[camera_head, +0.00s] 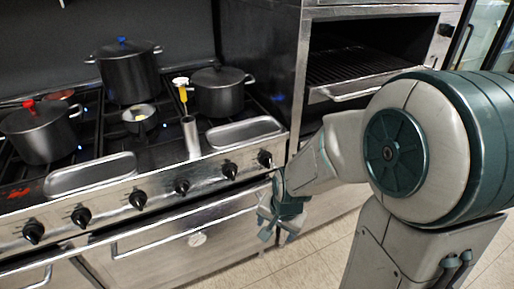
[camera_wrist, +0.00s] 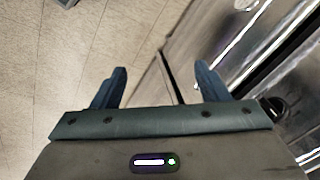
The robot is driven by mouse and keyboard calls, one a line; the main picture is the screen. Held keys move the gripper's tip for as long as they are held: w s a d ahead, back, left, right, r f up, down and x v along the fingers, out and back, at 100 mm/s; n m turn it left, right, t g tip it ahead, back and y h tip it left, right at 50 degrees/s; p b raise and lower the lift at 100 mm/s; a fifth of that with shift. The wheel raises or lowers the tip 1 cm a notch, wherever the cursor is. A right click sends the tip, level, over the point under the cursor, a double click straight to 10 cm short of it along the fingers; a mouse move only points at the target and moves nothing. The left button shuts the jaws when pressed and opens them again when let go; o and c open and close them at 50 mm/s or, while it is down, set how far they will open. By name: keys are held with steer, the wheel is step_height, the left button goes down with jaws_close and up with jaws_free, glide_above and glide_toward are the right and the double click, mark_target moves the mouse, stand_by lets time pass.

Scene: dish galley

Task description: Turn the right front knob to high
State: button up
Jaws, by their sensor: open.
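A row of several black knobs runs along the steel front panel of the range (camera_head: 110,205). The rightmost knob (camera_head: 265,158) sits at the panel's right end, and another knob (camera_head: 229,170) is just left of it. I cannot read their markings. My gripper (camera_head: 280,228) is open and empty, below the rightmost knob and apart from it, in front of the range's right end. In the wrist view my gripper (camera_wrist: 162,72) has its two fingers spread with nothing between them. A dark round thing, possibly a knob, shows at the right edge there.
Dark pots, one with a red lid knob (camera_head: 29,104), one with a blue one (camera_head: 121,41), stand on the burners. Steel trays (camera_head: 243,132) lie at the range's front. An oven door handle (camera_head: 185,230) juts out below the knobs. A broiler (camera_head: 355,70) stands right. Tiled floor (camera_head: 310,268) is clear.

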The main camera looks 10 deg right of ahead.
steer(key=w+a+f+m+y+b, duration=0.1)
steer(key=w+a+f+m+b, duration=0.15)
steer(key=f, duration=0.35)
steer(key=w+a+f+m+y+b, duration=0.1)
steer(key=f+m+y+b, duration=0.15)
steer(key=f, duration=0.25)
steer(key=m+t+y+b, duration=0.1)
steer(key=m+t+b, duration=1.45)
steer(key=m, duration=0.45)
glide_toward(270, 164)
steer(key=shift+g, duration=0.35)
steer(key=b+x, duration=0.1)
steer(key=x, duration=0.2)
steer(key=b+x, duration=0.1)
steer(key=x, duration=0.2)
steer(key=b+x, duration=0.2)
steer(key=x, duration=0.2)
steer(key=shift+r, duration=0.3)
steer(key=c, duration=1)
